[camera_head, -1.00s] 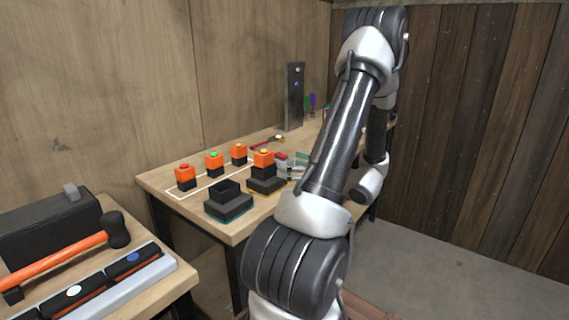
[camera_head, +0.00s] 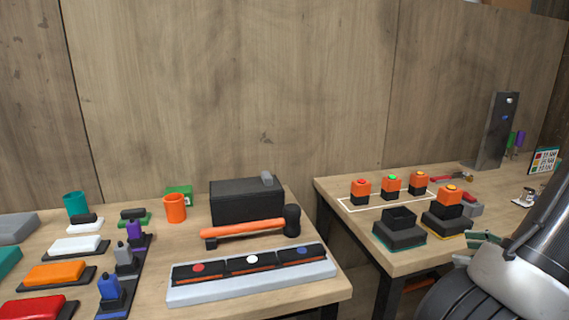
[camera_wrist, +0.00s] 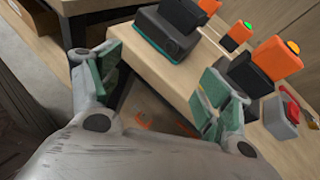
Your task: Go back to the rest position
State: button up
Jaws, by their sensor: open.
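My gripper (camera_wrist: 158,88) is open, with its green-padded fingers wide apart and nothing between them. In the head view my gripper (camera_head: 488,243) shows at the lower right, partly cut by my arm, in front of the right table (camera_head: 400,262). In the wrist view the table's edge and the floor show between and beyond the fingers. The teal-edged black dock (camera_wrist: 170,32) lies ahead and looks empty in the head view (camera_head: 399,232). An orange-topped block (camera_head: 451,196) sits in the yellow-edged dock (camera_head: 446,224), apart from my gripper.
Three orange-topped blocks (camera_head: 391,186) stand in a white outline. A left table (camera_head: 320,292) holds a hammer (camera_head: 250,228), a black box (camera_head: 245,203) and a tray (camera_head: 250,287). A dark upright post (camera_head: 496,130) stands behind.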

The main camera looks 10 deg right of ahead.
jog(key=s+a+r+n+g+h, duration=0.2)
jog(key=s+a+r+n+g, duration=0.45)
jog(key=n+g, duration=0.65)
jog(key=w+a+r+n+t+h, duration=0.3)
jog(key=a+r+n, duration=0.8)
jog(key=n, duration=0.4)
jog(key=t+h, duration=0.1)
jog(key=t, duration=0.1)
jog(key=shift+t+h, duration=0.3)
jog(key=shift+h, duration=0.1)
jog(key=shift+d, duration=0.1)
